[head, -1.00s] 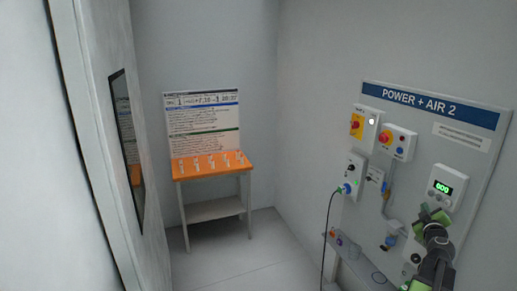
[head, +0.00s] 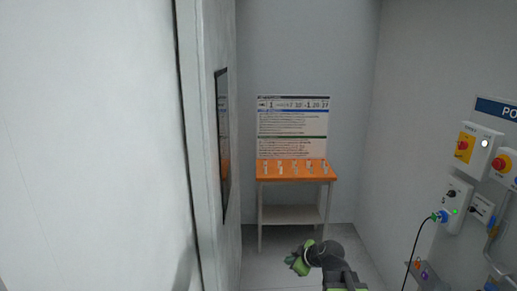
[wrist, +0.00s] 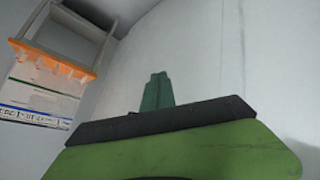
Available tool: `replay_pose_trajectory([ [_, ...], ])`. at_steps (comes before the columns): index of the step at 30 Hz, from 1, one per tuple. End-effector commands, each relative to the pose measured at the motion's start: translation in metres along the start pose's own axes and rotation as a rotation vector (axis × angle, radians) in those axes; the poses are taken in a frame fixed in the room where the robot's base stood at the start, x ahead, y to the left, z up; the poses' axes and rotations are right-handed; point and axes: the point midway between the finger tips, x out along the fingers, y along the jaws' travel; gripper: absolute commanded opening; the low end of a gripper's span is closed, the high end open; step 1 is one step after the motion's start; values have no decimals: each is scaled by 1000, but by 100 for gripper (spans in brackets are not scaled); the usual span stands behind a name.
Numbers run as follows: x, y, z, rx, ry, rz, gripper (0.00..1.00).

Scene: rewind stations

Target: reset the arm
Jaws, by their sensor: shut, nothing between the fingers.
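My gripper (head: 299,262) shows at the bottom of the head view, green and dark grey, held out in front of me over the floor. In the wrist view its green fingers (wrist: 155,90) are together, with nothing between them. It is apart from the orange-topped table (head: 296,177) beyond it. My dark arm runs down to the lower edge of the head view.
Small pale items stand in a row on the table, below a printed board (head: 293,130). A white wall panel (head: 205,150) with a dark screen (head: 222,145) is close on the left. Wall switch boxes (head: 480,145) and a plugged-in cable (head: 415,240) are at right. Floor before the table looks clear.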

Motion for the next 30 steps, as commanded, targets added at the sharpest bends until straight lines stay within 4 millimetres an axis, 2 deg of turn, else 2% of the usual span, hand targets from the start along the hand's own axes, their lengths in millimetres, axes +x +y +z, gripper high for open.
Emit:
replay_pose_trajectory([
  [1, 6, -45, 5, 76, -102, -97, 0],
  [2, 5, -64, 15, 144, -180, -137, 0],
  [3, -2, -81, 34, 247, -292, -166, 0],
  [6, -31, -101, 85, 532, -559, -146, 0],
  [7, -39, -106, 96, 610, -625, -126, 0],
  [10, -59, -116, 118, 824, -781, -56, 0],
  [15, -66, -123, 122, 1005, -841, 2, 0],
  [30, -66, -122, 122, 1016, -836, 6, 0],
])
